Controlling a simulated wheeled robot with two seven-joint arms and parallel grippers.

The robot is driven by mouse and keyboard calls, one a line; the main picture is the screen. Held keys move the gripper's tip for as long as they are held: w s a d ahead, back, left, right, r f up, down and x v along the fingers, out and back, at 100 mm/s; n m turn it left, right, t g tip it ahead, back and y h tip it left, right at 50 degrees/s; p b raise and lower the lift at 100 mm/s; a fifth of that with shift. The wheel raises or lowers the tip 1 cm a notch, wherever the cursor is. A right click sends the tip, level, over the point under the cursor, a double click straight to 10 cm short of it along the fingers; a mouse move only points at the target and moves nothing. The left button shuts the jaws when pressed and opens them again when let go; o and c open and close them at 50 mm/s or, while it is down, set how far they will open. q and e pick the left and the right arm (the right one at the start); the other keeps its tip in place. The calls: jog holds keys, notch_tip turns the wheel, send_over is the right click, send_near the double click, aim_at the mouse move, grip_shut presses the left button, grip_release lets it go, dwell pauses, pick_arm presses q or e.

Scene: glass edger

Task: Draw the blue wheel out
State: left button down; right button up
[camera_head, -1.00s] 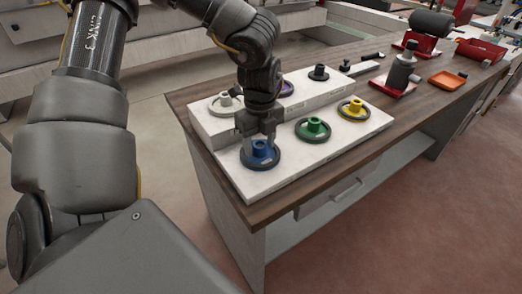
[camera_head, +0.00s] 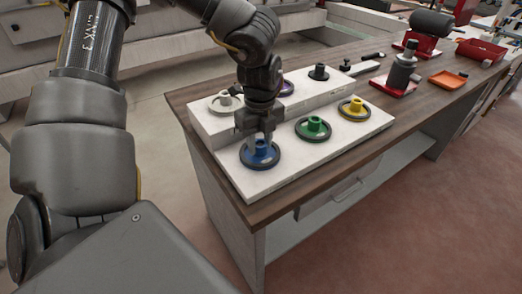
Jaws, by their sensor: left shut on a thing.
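The blue wheel (camera_head: 262,156), a dark-rimmed disc with a blue hub, sits at the near left corner of the lower step of the white stepped rack (camera_head: 335,146). My left gripper (camera_head: 260,143) comes down from above, and its fingers are shut on the blue hub. The fingers hide part of the hub. The wheel appears flat on or very near the step; I cannot tell whether there is a gap under it. My right gripper is not in view.
On the lower step stand a green wheel (camera_head: 313,128) and a yellow wheel (camera_head: 354,108). The upper step holds a white wheel (camera_head: 225,101), a purple wheel (camera_head: 287,88) and a black one (camera_head: 319,73). A grey device on a red base (camera_head: 393,86) and an orange tray (camera_head: 448,79) stand farther right.

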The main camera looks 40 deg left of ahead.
pick_arm(q)
jog(key=shift+r, duration=0.6)
jog(key=shift+r, duration=0.15)
dwell(0.4)
jog(key=shift+r+p, duration=1.4)
jog(key=shift+r, duration=1.4)
jog(key=shift+r, duration=0.1)
jog(key=shift+r+p, duration=0.85)
jog(key=shift+r, duration=1.05)
